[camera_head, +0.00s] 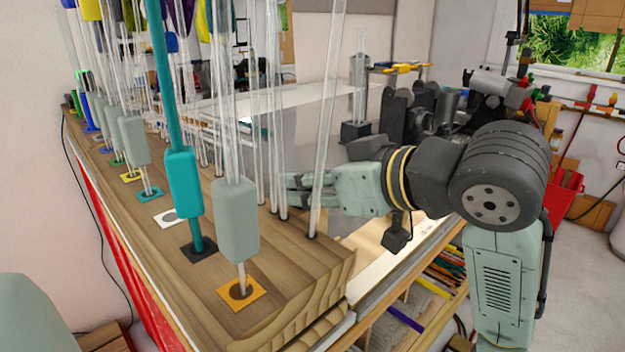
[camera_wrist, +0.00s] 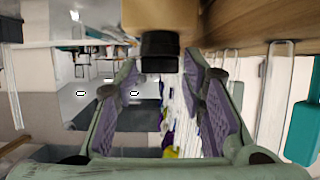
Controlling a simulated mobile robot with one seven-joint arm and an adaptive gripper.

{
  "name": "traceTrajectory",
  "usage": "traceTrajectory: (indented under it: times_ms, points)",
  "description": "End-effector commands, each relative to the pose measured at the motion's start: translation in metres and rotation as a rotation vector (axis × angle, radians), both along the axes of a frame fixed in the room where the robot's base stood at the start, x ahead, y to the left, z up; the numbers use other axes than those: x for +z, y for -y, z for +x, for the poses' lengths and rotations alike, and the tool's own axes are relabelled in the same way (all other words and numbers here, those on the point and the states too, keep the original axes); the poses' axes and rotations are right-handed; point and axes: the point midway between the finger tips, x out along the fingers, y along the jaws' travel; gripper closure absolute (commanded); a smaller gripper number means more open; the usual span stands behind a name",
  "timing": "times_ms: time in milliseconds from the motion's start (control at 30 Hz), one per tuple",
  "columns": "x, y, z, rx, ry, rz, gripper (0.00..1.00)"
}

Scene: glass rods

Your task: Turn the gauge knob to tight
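My gripper (camera_head: 298,184) is at the right end of the wooden rod board, its fingertips partly behind clear glass rods in the head view. In the wrist view my gripper (camera_wrist: 163,72) is open, its two purple-padded fingers apart. A short black cylinder, possibly the gauge knob (camera_wrist: 160,50), shows between and beyond the fingertips, joined to a tan wooden block (camera_wrist: 160,14). I cannot tell whether either finger touches it. No marking or tight setting can be read. In the head view the knob is not distinguishable.
The wooden board (camera_head: 310,268) carries many upright glass rods. A teal rod's block (camera_head: 183,182) and a grey-green block (camera_head: 236,220) stand near its front. Dark equipment (camera_head: 410,112) stands behind my arm. A red bin (camera_head: 565,192) is at the right.

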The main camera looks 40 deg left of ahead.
Motion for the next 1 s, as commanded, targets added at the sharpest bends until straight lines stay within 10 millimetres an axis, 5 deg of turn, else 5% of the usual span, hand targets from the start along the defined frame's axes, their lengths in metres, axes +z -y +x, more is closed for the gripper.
traceTrajectory:
  times_ms: [467, 1000]
  points:
    - [0.0003, 0.0003, 0.0005, -0.001, -0.001, 0.000, 0.96]
    - [0.0009, 0.0004, 0.0049, 0.159, -0.005, 0.000, 0.97]
